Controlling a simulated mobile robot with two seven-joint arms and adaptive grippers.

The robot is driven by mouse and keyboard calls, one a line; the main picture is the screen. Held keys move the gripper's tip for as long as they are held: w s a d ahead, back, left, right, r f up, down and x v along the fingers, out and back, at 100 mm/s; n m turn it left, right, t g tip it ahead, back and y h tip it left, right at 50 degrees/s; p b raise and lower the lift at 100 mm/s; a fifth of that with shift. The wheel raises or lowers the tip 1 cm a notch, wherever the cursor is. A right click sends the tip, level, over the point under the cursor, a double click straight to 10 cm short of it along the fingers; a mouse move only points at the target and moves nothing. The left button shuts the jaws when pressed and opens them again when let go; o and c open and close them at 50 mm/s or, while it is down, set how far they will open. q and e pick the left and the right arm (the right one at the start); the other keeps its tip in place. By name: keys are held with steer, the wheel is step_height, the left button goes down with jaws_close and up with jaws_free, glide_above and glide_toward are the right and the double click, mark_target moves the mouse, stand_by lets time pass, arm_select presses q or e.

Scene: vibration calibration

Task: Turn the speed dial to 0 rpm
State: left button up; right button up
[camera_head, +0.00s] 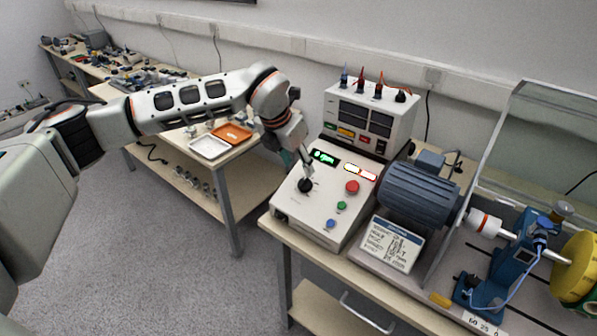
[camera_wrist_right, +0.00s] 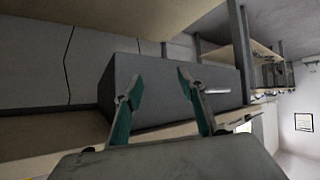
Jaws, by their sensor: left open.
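The speed dial (camera_head: 305,185) is a black knob on the left part of the sloped white control box (camera_head: 295,221). A lit green display (camera_head: 325,157) sits above it, its digits too small to read surely. My left gripper (camera_head: 303,166) reaches in from the upper left, with its fingers just above the dial. Whether they touch the dial cannot be told. My right gripper (camera_wrist_right: 155,90) shows only in the right wrist view, with its two fingers spread apart and nothing between them.
A red button (camera_head: 352,187), a green button (camera_head: 341,206) and a blue button (camera_head: 331,224) sit right of the dial. A power supply (camera_head: 368,118) stands behind, and a grey motor (camera_head: 420,193) to the right. White and orange trays (camera_head: 209,147) lie on another table.

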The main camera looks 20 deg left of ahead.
mark_target(304, 179)
arm_select(q)
steer(key=shift+p+x, duration=0.5)
steer(key=shift+x, duration=3.35)
steer(key=shift+s, duration=0.1)
steer(key=c, duration=1.1)
